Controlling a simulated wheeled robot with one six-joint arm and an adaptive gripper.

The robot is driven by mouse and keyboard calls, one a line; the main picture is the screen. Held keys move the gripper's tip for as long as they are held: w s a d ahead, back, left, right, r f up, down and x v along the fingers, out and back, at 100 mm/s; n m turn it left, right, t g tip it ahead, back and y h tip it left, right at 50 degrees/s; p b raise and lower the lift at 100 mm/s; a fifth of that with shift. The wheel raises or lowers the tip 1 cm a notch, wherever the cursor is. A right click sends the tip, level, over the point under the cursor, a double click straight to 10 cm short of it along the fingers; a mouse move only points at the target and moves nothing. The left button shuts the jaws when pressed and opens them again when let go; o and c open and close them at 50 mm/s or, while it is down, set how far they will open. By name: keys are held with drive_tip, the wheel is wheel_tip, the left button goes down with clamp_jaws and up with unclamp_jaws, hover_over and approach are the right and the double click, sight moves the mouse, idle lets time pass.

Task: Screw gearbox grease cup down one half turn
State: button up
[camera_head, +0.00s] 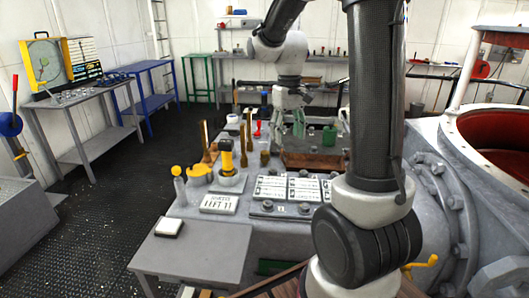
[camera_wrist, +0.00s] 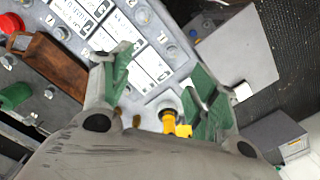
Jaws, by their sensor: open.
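I cannot tell for sure which fitting is the gearbox grease cup. A yellow-and-black upright fitting (camera_head: 227,158) stands on the grey machine housing (camera_head: 285,230), left of the labelled plates. A lobed yellow piece (camera_head: 199,174) and a yellow ball-topped post (camera_head: 177,176) stand beside it. My gripper (camera_head: 298,126) hangs behind these, over the housing's far part. In the wrist view my gripper (camera_wrist: 160,88) has its green-padded fingers spread and nothing held between them. A yellow fitting (camera_wrist: 169,121) shows low between the fingers, partly hidden by the gripper body.
Brass levers (camera_head: 206,138), a red-topped fitting (camera_head: 257,129), a green cylinder (camera_head: 329,136) and a brown tray (camera_head: 312,160) crowd the housing. A small grey table (camera_head: 190,257) stands in front. A large red-lined opening (camera_head: 495,140) is at right. Dark floor at left is clear.

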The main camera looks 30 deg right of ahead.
drive_tip(key=w+d+f+n+g, duration=0.15)
drive_tip(key=w+d+f, duration=0.25)
drive_tip(key=w+f, duration=0.7)
drive_tip(key=n+t, duration=0.2)
drive_tip(key=n, duration=0.8)
hover_over(265, 152)
wheel_tip(265, 152, down, 6)
drive_tip(key=shift+w+a, duration=0.1)
drive_tip(key=shift+r+n, duration=0.1)
drive_tip(key=shift+n, duration=0.85)
drive_tip(key=shift+f, duration=0.35)
wheel_tip(265, 152, down, 7)
drive_tip(key=shift+f, duration=0.1)
drive_tip(key=c, duration=1)
